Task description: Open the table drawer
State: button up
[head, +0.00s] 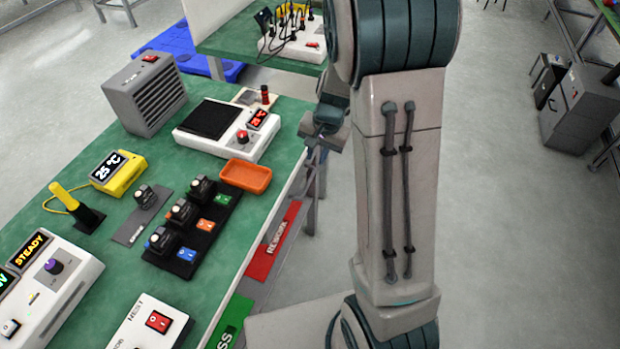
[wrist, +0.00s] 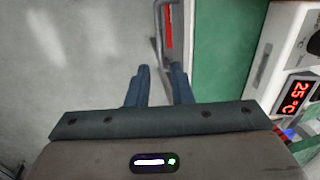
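The table (head: 75,175) has a green top and a pale front edge; it also shows in the wrist view (wrist: 222,50). In the wrist view a thin grey bar handle (wrist: 156,28) runs along the table's front, beside a red strip. The drawer's own front is not clear in either view. My gripper (wrist: 161,70) points at the handle's near end. Its two dark fingers are apart, with a gap between them; I cannot tell whether they touch the handle. In the head view my gripper (head: 322,128) is beside the table edge, partly hidden by my arm.
On the table are a grey heater box (head: 145,92), a white hot plate (head: 225,130), an orange tray (head: 246,176) and a black socket strip (head: 190,236).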

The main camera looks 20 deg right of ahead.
aim_at(308, 182)
jog(key=f, duration=0.3)
jog(key=a+f, duration=0.1)
jog(key=f, duration=0.3)
jog(key=w+f+b, duration=0.1)
jog(key=f, duration=0.2)
jog(key=shift+w+a+f, duration=0.1)
jog(key=shift+a+f, duration=0.15)
jog(key=shift+a, duration=0.05)
grip_shut()
